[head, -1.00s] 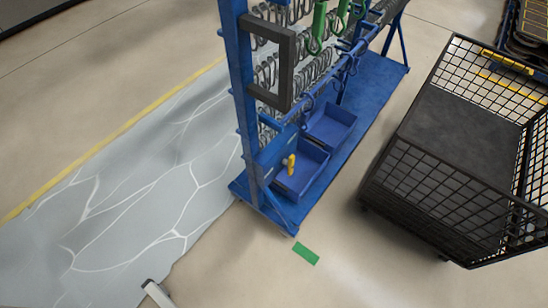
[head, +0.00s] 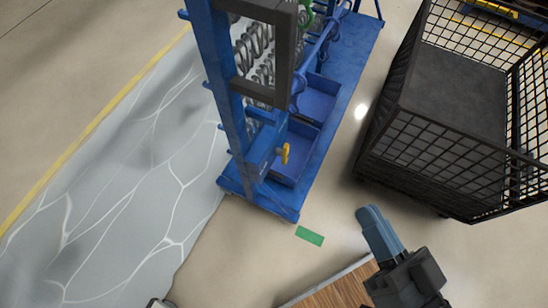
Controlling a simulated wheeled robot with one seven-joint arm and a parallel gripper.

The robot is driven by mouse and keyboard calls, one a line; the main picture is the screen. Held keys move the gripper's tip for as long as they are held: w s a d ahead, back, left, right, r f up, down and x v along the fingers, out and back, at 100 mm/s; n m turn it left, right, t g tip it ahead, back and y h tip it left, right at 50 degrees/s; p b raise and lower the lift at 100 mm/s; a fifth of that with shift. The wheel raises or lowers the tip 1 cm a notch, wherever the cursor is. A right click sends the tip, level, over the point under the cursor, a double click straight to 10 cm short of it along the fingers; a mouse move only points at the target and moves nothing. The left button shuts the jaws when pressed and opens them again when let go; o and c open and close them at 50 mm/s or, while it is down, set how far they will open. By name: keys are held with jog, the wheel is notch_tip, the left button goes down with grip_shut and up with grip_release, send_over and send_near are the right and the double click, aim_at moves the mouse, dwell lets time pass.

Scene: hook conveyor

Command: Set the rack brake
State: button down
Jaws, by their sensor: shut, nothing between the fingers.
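The blue rack (head: 215,75) stands upright on its blue base, with hooks hanging in it.
A black mesh cart (head: 440,170) stands to the right of the rack, with a strip of bare floor between. A green mark (head: 309,236) lies on the floor before the rack. Blue bins (head: 317,97) sit on the rack's base. A grey cracked-pattern floor area (head: 120,190) lies left.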

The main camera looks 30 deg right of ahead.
aim_at(286, 153)
jog(key=w+a+f+m+g+h+b, duration=0.2)
jog(key=w+a+f+m+h+b, duration=0.1)
jog(key=f, duration=0.8)
jog(key=w+a+f+m+g+h+b, duration=0.3)
jog(key=w+f+m+h+b, duration=0.3)
jog(key=w+f+m+b, duration=0.2)
jog(key=w+a+f+m+g+h+b, duration=0.2)
jog(key=w+a+f+m+h+b, duration=0.2)
jog(key=w+f+m, duration=0.4)
notch_tip(286, 153, down, 7)
jog(key=m+b, duration=0.1)
jog(key=m, duration=0.2)
jog(key=shift+w+m+g+b, duration=0.3)
jog(key=shift+w+b, duration=0.1)
jog(key=shift+d, duration=0.1)
jog(key=x, duration=1.4)
jog(key=shift+r+p, duration=0.1)
jog(key=shift+p, duration=0.25)
